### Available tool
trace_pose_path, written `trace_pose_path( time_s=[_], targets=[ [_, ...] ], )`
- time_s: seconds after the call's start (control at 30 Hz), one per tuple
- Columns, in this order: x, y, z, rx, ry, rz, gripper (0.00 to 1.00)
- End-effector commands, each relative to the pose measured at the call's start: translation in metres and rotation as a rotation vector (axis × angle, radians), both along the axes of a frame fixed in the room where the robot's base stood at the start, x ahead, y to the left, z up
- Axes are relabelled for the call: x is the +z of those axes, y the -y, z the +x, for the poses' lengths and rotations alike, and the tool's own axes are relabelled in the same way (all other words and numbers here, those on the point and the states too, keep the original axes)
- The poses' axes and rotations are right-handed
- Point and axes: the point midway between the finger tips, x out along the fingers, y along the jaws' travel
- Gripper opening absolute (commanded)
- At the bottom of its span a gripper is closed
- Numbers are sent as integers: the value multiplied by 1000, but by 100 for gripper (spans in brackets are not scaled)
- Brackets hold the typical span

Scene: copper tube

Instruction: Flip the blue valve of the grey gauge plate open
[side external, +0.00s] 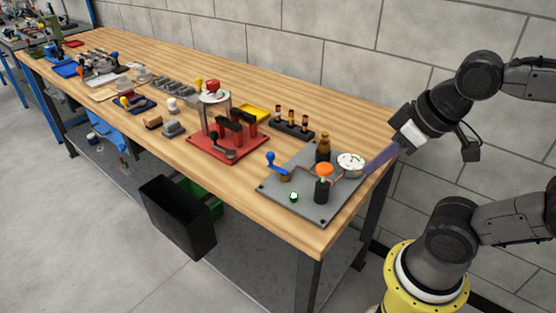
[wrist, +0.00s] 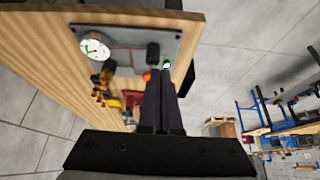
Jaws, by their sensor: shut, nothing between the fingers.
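The grey gauge plate (side external: 275,187) lies flat at the near right end of the wooden bench, and its edge shows at the top of the wrist view (wrist: 77,31). The blue valve (side external: 271,158) stands at the plate's left side, its blue handle upright on a brass base. I cannot make it out in the wrist view. A white round gauge (side external: 351,162) sits at the plate's right side and shows in the wrist view (wrist: 95,48). My gripper (side external: 372,166) is shut and empty, just right of the gauge and apart from the blue valve. Its fingers show in the wrist view (wrist: 160,72).
The plate also bears an orange-topped black post (side external: 323,180), a brown cylinder (side external: 323,148) and a lit green lamp (side external: 294,197). The bench's front right corner is bare.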

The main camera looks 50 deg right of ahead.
Motion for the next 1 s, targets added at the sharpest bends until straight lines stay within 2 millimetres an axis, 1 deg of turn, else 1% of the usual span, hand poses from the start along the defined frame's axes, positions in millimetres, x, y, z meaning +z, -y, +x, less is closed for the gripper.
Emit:
trace_pose_path(
  time_s=[0.07,0.17,0.27,0.33,0.47,0.5,0.57,0.6,0.67,0.7,0.77,0.8,0.87,0.9,1.0],
  targets=[
    [0,0,-1,-32,-3,18,0],
    [2,-8,-1,-124,-9,106,0],
    [7,-24,3,-265,-39,261,0],
    [9,-34,10,-410,-91,391,0],
    [12,-44,36,-756,-217,650,0],
    [12,-44,47,-874,-259,731,0],
    [13,-41,64,-1043,-317,848,0],
    [13,-37,75,-1150,-354,921,0],
    [12,-28,93,-1304,-404,1026,0],
    [11,-19,104,-1399,-432,1092,0],
    [8,-4,120,-1534,-471,1186,0],
    [5,7,129,-1616,-495,1246,0],
    [0,26,140,-1723,-520,1324,0],
    [-3,40,147,-1784,-531,1371,0],
    [-15,70,154,-1893,-543,1453,0]
  ],
)
